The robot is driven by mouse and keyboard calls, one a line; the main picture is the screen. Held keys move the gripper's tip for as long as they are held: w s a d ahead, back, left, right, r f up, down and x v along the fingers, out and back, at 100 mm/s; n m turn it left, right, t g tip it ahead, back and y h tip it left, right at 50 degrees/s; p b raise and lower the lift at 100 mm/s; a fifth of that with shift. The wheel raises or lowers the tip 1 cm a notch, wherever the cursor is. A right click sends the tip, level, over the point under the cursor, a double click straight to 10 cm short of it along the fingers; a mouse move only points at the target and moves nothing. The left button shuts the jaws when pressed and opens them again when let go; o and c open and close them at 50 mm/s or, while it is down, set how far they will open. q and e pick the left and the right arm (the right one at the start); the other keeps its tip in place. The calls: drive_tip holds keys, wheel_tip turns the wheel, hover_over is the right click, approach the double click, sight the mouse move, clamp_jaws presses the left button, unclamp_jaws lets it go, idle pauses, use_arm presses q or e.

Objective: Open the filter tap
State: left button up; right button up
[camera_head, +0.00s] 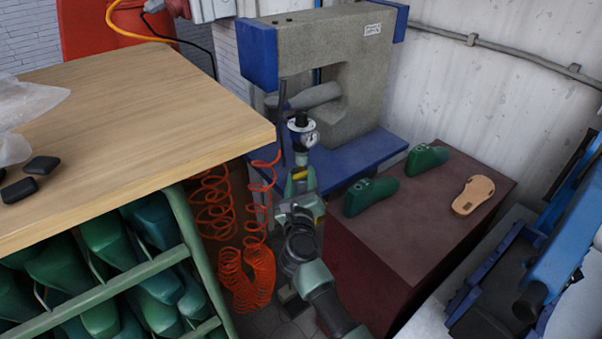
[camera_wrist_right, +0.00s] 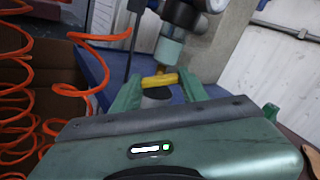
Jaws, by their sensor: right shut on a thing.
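The filter tap, a small yellow lever (camera_wrist_right: 160,80), sits below the grey filter body (camera_wrist_right: 168,50) in the right wrist view. In the head view the filter unit with its round gauge (camera_head: 310,139) hangs at the front of the grey and blue press, and the yellow tap (camera_head: 299,174) shows below it. My right gripper (camera_head: 299,181) reaches up to it from below. In the right wrist view its two green fingers (camera_wrist_right: 162,85) stand on either side of the yellow lever, shut on it. The contact points are partly hidden. My left gripper is not in view.
Orange coiled hoses (camera_head: 246,270) hang just left of my right arm. A wooden table (camera_head: 150,120) edge lies close on the left, above a rack of green shoe lasts (camera_head: 105,235). A dark red bench (camera_head: 430,225) at right carries two green lasts and a tan sole (camera_head: 473,195).

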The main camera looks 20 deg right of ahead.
drive_tip(key=o, duration=1.4)
drive_tip(key=shift+b+v, duration=0.4)
drive_tip(key=shift+v, duration=3.5)
